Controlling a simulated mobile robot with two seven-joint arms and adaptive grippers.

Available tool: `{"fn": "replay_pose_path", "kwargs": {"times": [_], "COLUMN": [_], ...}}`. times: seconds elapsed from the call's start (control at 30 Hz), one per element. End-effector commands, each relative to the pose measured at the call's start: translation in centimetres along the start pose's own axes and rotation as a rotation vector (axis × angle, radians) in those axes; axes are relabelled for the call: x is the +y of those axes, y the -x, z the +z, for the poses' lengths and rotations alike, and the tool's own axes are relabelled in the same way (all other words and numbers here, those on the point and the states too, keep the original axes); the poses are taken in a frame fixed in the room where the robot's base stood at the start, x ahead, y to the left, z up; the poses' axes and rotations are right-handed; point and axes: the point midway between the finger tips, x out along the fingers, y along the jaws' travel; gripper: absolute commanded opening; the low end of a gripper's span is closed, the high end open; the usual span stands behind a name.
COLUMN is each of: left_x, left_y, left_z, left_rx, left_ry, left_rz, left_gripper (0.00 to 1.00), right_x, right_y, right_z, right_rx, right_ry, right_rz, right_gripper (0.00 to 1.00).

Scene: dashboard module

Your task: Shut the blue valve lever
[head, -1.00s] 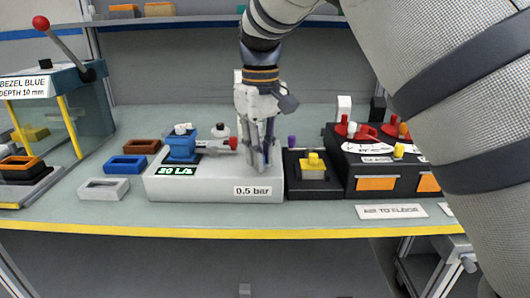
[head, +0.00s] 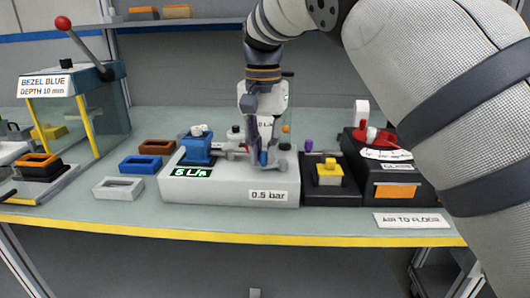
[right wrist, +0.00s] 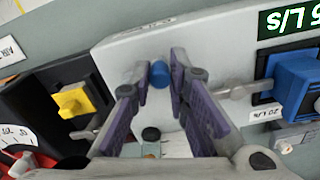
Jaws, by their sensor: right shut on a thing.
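The blue valve body (head: 197,150) sits at the left of a grey block (head: 228,190) in the head view, and at the right edge of the right wrist view (right wrist: 298,82). A pale lever arm (right wrist: 245,90) runs from it towards my right gripper (head: 264,158), partly hidden by a finger. The lever's blue rounded knob (right wrist: 158,74) shows between the fingertips. My right gripper (right wrist: 160,62) is shut on it, just above the block. A green readout (head: 192,172) reads 5 L/s. My left gripper is not in view.
A black module with a yellow knob (head: 330,168) stands close right of the block, and a red-dial box (head: 390,192) beyond it. Blue (head: 140,165), brown (head: 157,147) and white (head: 118,188) frames lie left. A red-knobbed lever press (head: 62,23) stands far left.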

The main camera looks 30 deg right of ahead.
Motion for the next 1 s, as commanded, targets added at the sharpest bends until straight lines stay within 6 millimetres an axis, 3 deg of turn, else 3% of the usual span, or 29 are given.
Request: {"fn": "replay_pose_path", "kwargs": {"times": [0.5, 1.0], "left_x": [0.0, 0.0], "left_y": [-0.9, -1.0], "left_z": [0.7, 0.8], "left_rx": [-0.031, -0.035], "left_ry": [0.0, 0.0], "left_rz": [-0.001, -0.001], "left_gripper": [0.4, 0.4], "right_x": [-0.7, -0.8], "right_y": [0.0, 0.1], "right_z": [-1.2, -1.5], "right_rx": [0.0, 0.002], "right_ry": [-0.318, -0.38], "right_rz": [0.0, -0.003], "right_gripper": [0.0, 0.0]}}
